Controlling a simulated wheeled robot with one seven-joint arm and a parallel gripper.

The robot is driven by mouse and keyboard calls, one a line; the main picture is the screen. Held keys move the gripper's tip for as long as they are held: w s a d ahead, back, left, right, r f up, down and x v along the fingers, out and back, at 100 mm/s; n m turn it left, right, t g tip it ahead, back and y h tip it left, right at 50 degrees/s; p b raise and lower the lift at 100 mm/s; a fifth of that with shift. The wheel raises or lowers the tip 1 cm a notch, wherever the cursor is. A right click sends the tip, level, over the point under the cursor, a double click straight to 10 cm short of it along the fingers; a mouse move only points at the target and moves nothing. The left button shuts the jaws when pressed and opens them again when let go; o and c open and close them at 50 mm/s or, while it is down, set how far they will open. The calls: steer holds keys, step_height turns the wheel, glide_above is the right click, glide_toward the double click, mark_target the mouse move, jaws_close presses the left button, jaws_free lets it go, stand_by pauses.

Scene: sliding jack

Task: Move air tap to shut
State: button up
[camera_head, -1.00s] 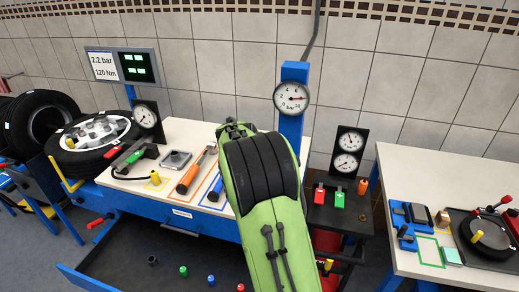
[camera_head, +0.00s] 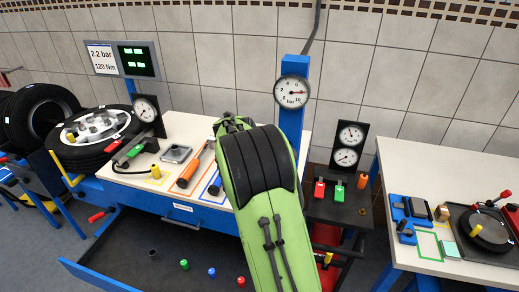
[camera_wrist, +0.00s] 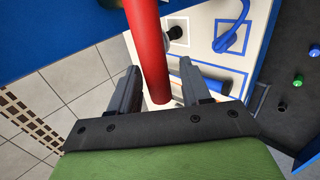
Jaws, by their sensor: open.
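In the wrist view a thick red bar (camera_wrist: 148,45), which looks like the air tap's handle, reaches down from the top edge. Its rounded end lies between the two dark fingers of my gripper (camera_wrist: 158,90). My gripper is open, with a visible gap on both sides of the bar. I cannot tell how deep the bar sits between the fingers. In the head view my green arm hides the gripper and the tap. A blue post (camera_head: 291,125) with a round pressure gauge (camera_head: 292,92) rises behind my arm.
A white-topped workbench (camera_head: 185,130) with tools stands left, its drawer (camera_head: 175,255) open and holding small coloured parts. A dark stand (camera_head: 338,208) with red and green levers and two gauges is right of my arm. Another bench (camera_head: 400,175) stands farther right.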

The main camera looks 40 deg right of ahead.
steer(key=p+v, duration=0.1)
steer(key=v, duration=1.4)
steer(key=shift+a+r, duration=0.15)
steer(key=shift+r, duration=0.05)
steer(key=shift+s, duration=0.1)
steer(key=s+a+f+m+y, duration=0.2)
steer(key=s+a, duration=0.6)
steer(key=s, duration=0.4)
steer(key=s+a+f+m+y, duration=0.3)
steer(key=s+a+m+y, duration=0.2)
steer(key=s+a, duration=0.4)
steer(key=s, duration=0.3)
steer(key=shift+s+m, duration=0.3)
